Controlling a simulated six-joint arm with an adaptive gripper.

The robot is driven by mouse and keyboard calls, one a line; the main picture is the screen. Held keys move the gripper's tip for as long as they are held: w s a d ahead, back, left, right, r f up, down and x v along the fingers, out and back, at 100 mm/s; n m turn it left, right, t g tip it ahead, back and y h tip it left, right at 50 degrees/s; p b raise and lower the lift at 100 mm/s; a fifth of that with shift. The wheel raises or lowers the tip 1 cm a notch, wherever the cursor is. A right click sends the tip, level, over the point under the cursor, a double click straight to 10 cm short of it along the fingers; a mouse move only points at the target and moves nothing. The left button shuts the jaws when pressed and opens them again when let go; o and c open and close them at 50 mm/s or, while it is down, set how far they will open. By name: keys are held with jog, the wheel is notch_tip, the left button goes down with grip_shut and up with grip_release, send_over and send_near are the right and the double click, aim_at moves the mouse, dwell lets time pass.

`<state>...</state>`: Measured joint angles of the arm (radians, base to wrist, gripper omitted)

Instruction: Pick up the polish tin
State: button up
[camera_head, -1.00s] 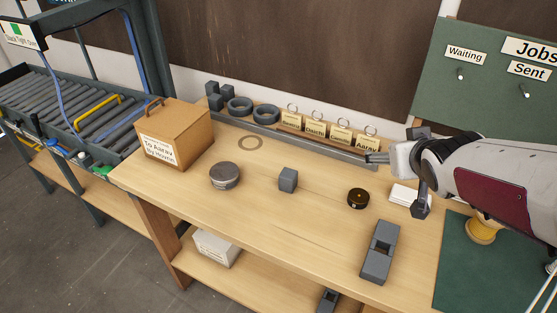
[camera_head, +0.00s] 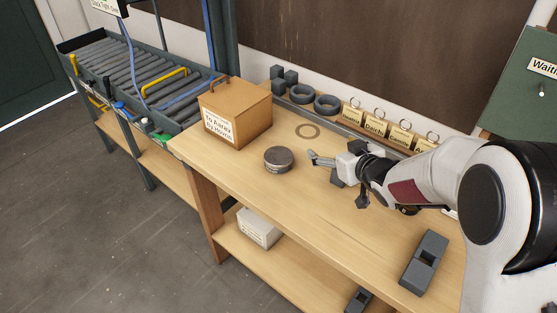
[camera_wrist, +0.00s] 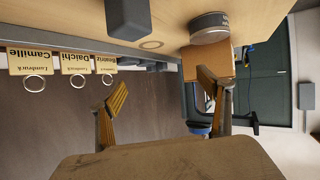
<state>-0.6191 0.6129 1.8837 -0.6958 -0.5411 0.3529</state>
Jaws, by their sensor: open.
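The polish tin looks to be the round grey tin (camera_head: 279,159), with a metallic lid and dark side, flat on the bench in front of the cardboard box. In the wrist view the tin (camera_wrist: 209,30) is at the top, its side lettering partly cut off. My gripper (camera_head: 322,160) is just right of the tin, above the bench, empty and apart from it. In the wrist view my two fingers (camera_wrist: 165,108) are spread wide with nothing between them. A grey cube (camera_head: 337,178) is partly hidden by my gripper.
A cardboard box (camera_head: 238,112) stands behind and left of the tin. A grey slotted block (camera_head: 424,262) lies front right. A small dark round item (camera_head: 406,210) is mostly hidden under my arm.

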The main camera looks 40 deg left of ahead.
aim_at(278, 155)
jog(key=s+a+f+g, duration=0.1)
jog(key=s+a+f, duration=0.1)
jog(key=a, duration=0.1)
jog(key=s+a+f+n+g+y, duration=0.1)
jog(key=s+a+f, duration=0.1)
jog(key=a, duration=0.1)
jog(key=s+a+f+n+y, duration=0.1)
jog(key=s+a+f, duration=0.1)
jog(key=shift+s+a+f+g, duration=0.3)
jog(key=shift+a+g, duration=0.1)
jog(key=shift+x, duration=1.3)
jog(key=shift+w, duration=0.1)
jog(key=shift+r+x, duration=0.2)
jog(key=shift+x, duration=2.35)
jog(key=shift+w, duration=0.2)
jog(key=c, duration=1.3)
